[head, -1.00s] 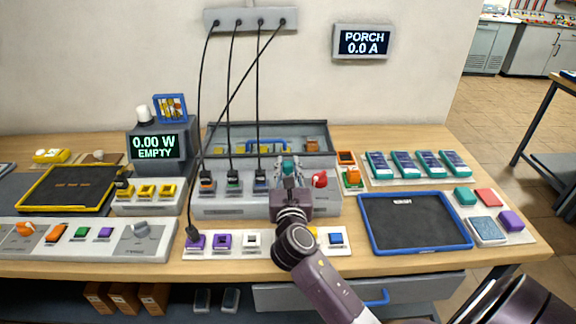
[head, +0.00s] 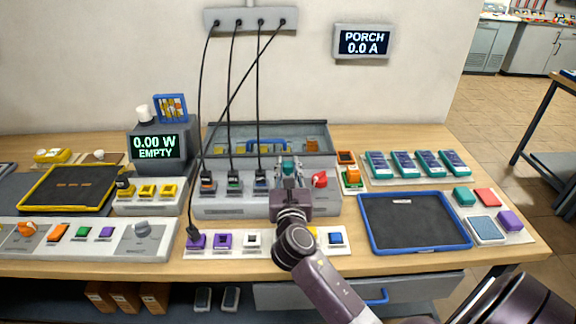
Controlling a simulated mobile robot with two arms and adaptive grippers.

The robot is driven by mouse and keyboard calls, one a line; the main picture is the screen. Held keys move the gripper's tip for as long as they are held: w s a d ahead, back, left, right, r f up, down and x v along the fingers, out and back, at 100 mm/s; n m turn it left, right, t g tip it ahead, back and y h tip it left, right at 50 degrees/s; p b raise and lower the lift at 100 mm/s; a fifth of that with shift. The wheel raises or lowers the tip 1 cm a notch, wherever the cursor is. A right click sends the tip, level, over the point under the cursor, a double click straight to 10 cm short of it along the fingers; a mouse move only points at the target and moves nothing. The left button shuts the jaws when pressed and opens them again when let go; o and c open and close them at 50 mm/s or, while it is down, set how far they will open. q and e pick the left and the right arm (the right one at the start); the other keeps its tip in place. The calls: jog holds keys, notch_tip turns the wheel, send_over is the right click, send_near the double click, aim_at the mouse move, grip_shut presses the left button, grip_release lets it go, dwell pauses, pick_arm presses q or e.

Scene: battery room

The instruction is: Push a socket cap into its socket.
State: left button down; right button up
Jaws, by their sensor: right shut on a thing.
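My right gripper (head: 288,165) is shut on a small teal piece (head: 289,172), which looks like a socket cap. It holds the piece at the right part of the grey socket panel (head: 225,207), beside the red knob (head: 320,179). The gripper hides the spot under the piece, so I cannot tell whether it is seated in a socket. To the left, black cables run into the orange (head: 207,184), green (head: 233,184) and blue (head: 260,182) sockets of the panel. My left gripper is not in view.
In front lies a pale strip with purple (head: 222,241), white (head: 252,239) and blue (head: 336,239) pieces; my arm covers part of it. A blue-rimmed tray (head: 372,240) is at right, with several teal-blue modules (head: 403,164) behind. Hanging cables (head: 194,130) stand left of the gripper.

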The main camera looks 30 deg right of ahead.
aim_at(288, 167)
jog(key=o, duration=0.6)
jog(key=shift+p+v, duration=0.55)
jog(key=shift+v, duration=1.95)
jog(key=shift+p+v, duration=0.3)
jog(key=shift+v, duration=2.75)
jog(key=shift+f, duration=0.1)
